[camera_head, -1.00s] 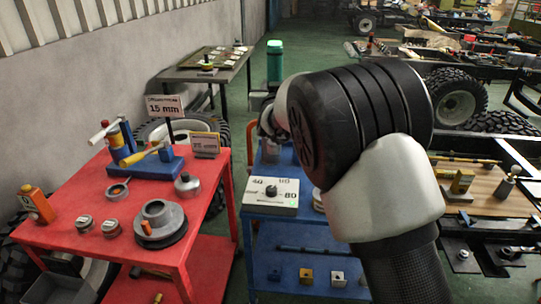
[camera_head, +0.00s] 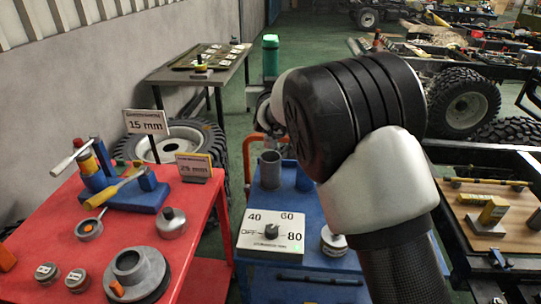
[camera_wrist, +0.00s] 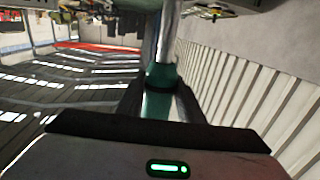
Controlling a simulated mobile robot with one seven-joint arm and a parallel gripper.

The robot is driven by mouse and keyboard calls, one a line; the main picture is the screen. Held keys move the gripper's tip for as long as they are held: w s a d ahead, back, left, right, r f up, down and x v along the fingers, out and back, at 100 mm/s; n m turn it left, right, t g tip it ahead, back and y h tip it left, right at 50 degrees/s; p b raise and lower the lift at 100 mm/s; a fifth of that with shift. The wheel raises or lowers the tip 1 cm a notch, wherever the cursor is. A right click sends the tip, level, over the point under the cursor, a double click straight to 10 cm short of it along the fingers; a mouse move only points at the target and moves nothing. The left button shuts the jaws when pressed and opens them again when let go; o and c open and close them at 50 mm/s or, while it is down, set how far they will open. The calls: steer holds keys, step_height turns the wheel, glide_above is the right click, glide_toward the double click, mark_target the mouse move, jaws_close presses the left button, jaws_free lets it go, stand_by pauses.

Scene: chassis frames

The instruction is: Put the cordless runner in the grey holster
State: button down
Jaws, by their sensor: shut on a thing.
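The cordless runner, a dark green cylinder with a bright green top (camera_head: 270,58), stands upright above the blue cart at the arm's end. In the wrist view its green body and grey shaft (camera_wrist: 158,75) run between the two dark fingers of my gripper (camera_wrist: 158,98), which is shut on it. In the head view my arm's large joint hides most of the gripper. The grey holster appears to be the open grey cup (camera_head: 270,170) on the blue cart, below the runner and apart from it.
The blue cart (camera_head: 262,200) also carries a white dial box (camera_head: 271,233), a blue cup (camera_head: 304,178) and a white-topped round item (camera_head: 333,241). A red table (camera_head: 60,225) with tools and signs stands left. An orange-red handle (camera_head: 247,150) rises at the cart's left.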

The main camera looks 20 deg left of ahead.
step_height(320, 180, down, 16)
steer(key=shift+f+b, duration=0.1)
steer(key=shift+b, duration=0.3)
steer(key=shift+f, duration=0.1)
steer(key=c, duration=1.2)
jaws_free()
steer(key=shift+s+f, duration=0.1)
steer(key=shift+f, duration=0.1)
